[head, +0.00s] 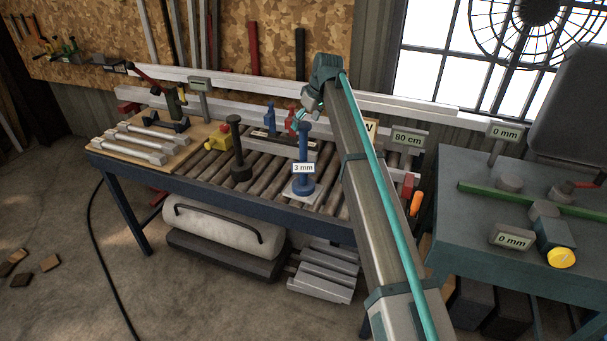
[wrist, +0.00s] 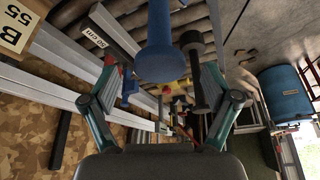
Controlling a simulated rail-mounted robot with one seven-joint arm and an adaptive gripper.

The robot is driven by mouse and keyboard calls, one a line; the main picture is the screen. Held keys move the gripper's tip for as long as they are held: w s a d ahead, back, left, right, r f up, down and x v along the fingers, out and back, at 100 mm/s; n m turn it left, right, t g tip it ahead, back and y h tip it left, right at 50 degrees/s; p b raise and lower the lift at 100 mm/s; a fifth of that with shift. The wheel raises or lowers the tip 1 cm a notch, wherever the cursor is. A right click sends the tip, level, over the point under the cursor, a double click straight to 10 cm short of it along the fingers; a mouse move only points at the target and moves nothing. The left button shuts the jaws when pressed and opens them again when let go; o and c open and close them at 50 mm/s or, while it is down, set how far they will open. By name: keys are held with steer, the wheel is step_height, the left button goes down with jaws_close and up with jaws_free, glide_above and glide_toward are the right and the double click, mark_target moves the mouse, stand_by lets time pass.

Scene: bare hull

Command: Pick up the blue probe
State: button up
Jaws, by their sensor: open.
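The blue probe (head: 304,165) stands upright on a small white plate on the roller bench, with a "3 mm" label in front of it. My gripper (head: 305,108) is above the probe in the head view, partly hidden by my arm. In the wrist view my gripper (wrist: 162,72) is open, its two teal fingers wide apart. The blue probe (wrist: 158,35) shows at top centre there, its thick rounded end towards the camera. It lies between the finger directions, and I see no contact.
A black probe (head: 237,150) stands left of the blue one. A yellow block (head: 218,137) and a blue clamp (head: 269,118) are nearby. Metal bars (head: 140,140) lie on the board at left. A grey table (head: 470,220) with gauges stands at right.

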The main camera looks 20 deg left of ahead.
steer(key=shift+p+x, duration=0.35)
steer(key=shift+x, duration=1.05)
steer(key=shift+r, duration=0.1)
jaws_close()
